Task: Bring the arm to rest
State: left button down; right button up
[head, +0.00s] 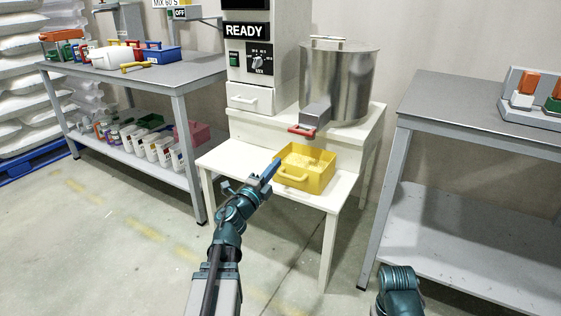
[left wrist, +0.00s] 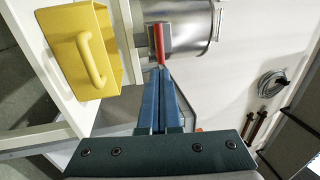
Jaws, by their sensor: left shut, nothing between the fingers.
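My left arm (head: 225,230) reaches up from the bottom of the head view. My left gripper (head: 275,163) is shut and empty, at the left side of a yellow bin (head: 322,178) on a low white table. In the left wrist view its two blue fingers (left wrist: 160,75) lie together. Their tips overlap the red handle (left wrist: 158,44) of the spout in that picture; I cannot tell whether they touch it. The yellow bin also shows at the upper left of the wrist view (left wrist: 110,75). Of my right arm only a teal link (head: 398,290) shows; its gripper is out of view.
A steel drum (head: 340,85) with a grey spout (head: 317,115) stands behind the bin, beside a panel reading READY (head: 245,31). A grey bench (head: 200,70) with containers stands left. Another grey bench (head: 450,100) stands right. Open floor (head: 110,240) lies front left.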

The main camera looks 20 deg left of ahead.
pick_arm(q)
jog(key=s+d+f+n+g+y+p, duration=0.2)
jog(key=d+f+n+g+y+p, duration=0.35)
jog(key=d+f+n+g, duration=0.7)
jog(key=s+d+f+n+g+h+p, duration=0.15)
jog(key=s+d+g, duration=0.25)
jog(key=s+d, duration=0.55)
jog(key=s+d+f+n+g+h+p, duration=0.1)
jog(key=s+d+f+g+p, duration=0.2)
jog(key=s+d, duration=0.65)
jog(key=s+a+r+p, duration=0.1)
jog(key=r+p, duration=1.7)
jog(key=s+a+r+p, duration=0.1)
jog(key=a+r+p, duration=0.1)
jog(key=r+p, duration=1.6)
jog(key=shift+r+g, duration=0.45)
jog(key=shift+r, duration=0.2)
